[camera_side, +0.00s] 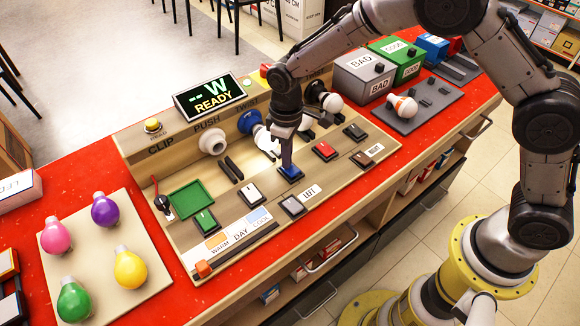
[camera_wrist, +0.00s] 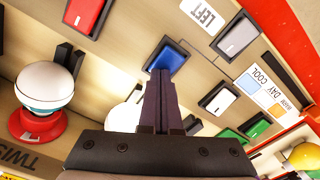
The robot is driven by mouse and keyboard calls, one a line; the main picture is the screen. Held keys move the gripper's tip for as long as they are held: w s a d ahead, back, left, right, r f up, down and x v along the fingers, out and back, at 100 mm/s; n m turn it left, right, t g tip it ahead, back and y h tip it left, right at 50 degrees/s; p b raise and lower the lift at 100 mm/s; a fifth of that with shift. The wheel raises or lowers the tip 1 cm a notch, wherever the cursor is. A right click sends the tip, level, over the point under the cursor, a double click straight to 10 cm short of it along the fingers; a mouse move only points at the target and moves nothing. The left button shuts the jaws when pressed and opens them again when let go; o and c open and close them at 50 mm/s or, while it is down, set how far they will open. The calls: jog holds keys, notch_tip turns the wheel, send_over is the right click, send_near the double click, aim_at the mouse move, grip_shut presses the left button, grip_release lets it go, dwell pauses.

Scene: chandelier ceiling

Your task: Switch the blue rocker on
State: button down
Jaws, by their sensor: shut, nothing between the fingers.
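The blue rocker (camera_side: 291,174) sits in a dark frame on the tan panel, at the middle of the side view. It also shows in the wrist view (camera_wrist: 168,60), just beyond my fingertips. My gripper (camera_side: 287,162) is shut and empty and points down at the rocker. In the wrist view the shut fingers (camera_wrist: 159,76) reach the rocker's near edge and hide part of its frame. I cannot tell whether the tips touch it. Which way the rocker is tipped is too small to tell.
Bulbs in sockets (camera_side: 213,142) stand behind. The display (camera_side: 212,97) reads "-- W READY". A tray of coloured bulbs (camera_side: 90,290) lies left.

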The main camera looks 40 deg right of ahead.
notch_tip(320, 180, up, 7)
dwell(0.9)
